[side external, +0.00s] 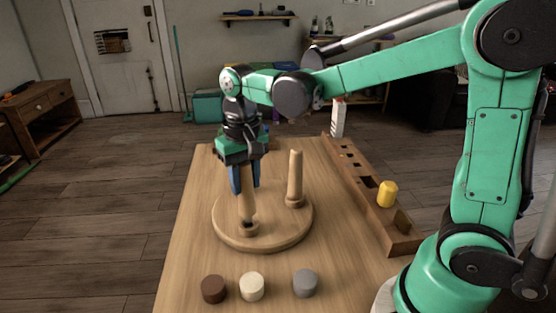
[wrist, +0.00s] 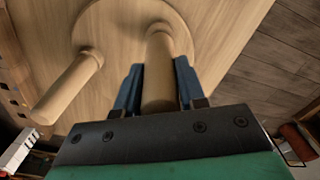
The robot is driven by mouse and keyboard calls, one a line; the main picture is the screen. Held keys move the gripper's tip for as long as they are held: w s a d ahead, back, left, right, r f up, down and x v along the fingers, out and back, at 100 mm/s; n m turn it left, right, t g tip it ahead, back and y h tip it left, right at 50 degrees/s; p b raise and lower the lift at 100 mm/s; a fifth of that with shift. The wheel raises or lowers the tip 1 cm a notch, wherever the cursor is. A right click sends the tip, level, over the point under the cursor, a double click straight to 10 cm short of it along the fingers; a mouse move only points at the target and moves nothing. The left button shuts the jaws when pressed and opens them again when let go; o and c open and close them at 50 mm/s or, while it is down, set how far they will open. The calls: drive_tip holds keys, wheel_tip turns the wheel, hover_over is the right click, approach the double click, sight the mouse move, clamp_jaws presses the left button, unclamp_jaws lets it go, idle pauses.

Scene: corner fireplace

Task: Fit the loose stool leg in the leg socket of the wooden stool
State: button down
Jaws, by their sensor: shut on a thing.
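The wooden stool (side external: 275,238) lies as a round seat on the table, underside up. One leg (side external: 295,178) stands upright in a socket at its back right; this leg also shows at left in the wrist view (wrist: 68,88). My gripper (side external: 243,186) is shut on the loose stool leg (side external: 247,208), its blue fingers on either side of it. In the wrist view the loose leg (wrist: 159,70) runs between the fingers (wrist: 158,88) toward the seat. Its lower end is at the front-left leg socket (side external: 248,229). I cannot tell how deep it sits.
Brown (side external: 213,289), cream (side external: 252,286) and grey (side external: 305,283) round pieces stand at the table's front. A wooden rack (side external: 405,236) with holes runs along the right edge, with a yellow piece (side external: 387,194) on it. The table (side external: 190,215) left of the seat is clear.

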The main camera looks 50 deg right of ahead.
sight(245, 163)
drive_tip(key=shift+f, duration=1.25)
idle(0.4)
drive_tip(key=shift+c, duration=2.1)
unclamp_jaws()
drive_tip(key=shift+s+r, duration=0.1)
drive_tip(key=shift+r, duration=2.7)
drive_tip(key=shift+s+d+r+n+t, duration=0.2)
drive_tip(key=shift+s+n+t, duration=0.1)
drive_tip(key=shift+s+t, duration=0.35)
drive_tip(key=shift+s+d+f+n+t, duration=0.15)
drive_tip(key=shift+s+f+n+t, duration=0.3)
drive_tip(key=shift+s+t, duration=0.5)
drive_tip(key=shift+s+d+f+n+t, duration=0.2)
drive_tip(key=shift+s+n+t, duration=0.35)
drive_tip(key=shift+s+t, duration=0.35)
drive_tip(key=shift+s+d+f+n+t, duration=0.1)
drive_tip(key=shift+s+f+n+t, duration=0.35)
drive_tip(key=shift+s+t, duration=0.5)
